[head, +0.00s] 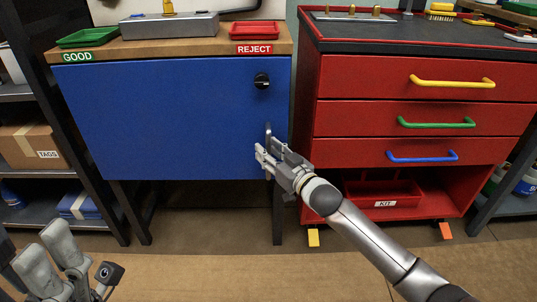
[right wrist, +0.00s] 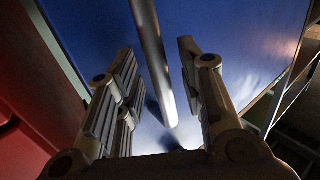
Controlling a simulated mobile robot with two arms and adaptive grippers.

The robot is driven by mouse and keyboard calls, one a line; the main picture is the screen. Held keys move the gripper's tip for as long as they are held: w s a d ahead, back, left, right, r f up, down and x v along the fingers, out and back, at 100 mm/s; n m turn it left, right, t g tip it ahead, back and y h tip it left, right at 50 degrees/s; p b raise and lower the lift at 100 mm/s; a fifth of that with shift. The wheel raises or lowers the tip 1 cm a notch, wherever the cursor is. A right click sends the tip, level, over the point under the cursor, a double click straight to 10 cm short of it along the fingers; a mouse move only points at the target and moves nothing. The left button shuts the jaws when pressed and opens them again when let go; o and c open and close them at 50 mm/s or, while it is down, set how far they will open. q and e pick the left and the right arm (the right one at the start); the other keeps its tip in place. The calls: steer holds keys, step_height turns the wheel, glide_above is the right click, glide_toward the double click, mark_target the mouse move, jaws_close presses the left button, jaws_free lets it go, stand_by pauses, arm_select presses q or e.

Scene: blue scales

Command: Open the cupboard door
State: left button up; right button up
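The blue cupboard door (head: 165,120) fills the front of the wood-topped bench and looks shut. A vertical metal handle (head: 268,131) is near its right edge, below a black knob (head: 262,81). My right gripper (head: 266,153) is at the handle's lower part. In the right wrist view the handle bar (right wrist: 152,60) runs between the two spread fingers of the right gripper (right wrist: 158,55), with gaps on both sides. The blue door (right wrist: 245,35) lies behind it. My left gripper (head: 45,245) is at the lower left, away from the door, with its fingers apart and empty.
A red drawer cabinet (head: 310,115) stands close on the right, with yellow, green and blue handles. Green (head: 88,38) and red (head: 255,31) trays sit on the bench top. A shelf with boxes (head: 30,145) is at left. The floor in front is clear.

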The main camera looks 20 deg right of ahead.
steer(key=shift+w+a, duration=0.1)
steer(key=shift+w, duration=0.2)
steer(key=shift+c, duration=0.2)
jaws_close()
steer(key=shift+s, duration=0.15)
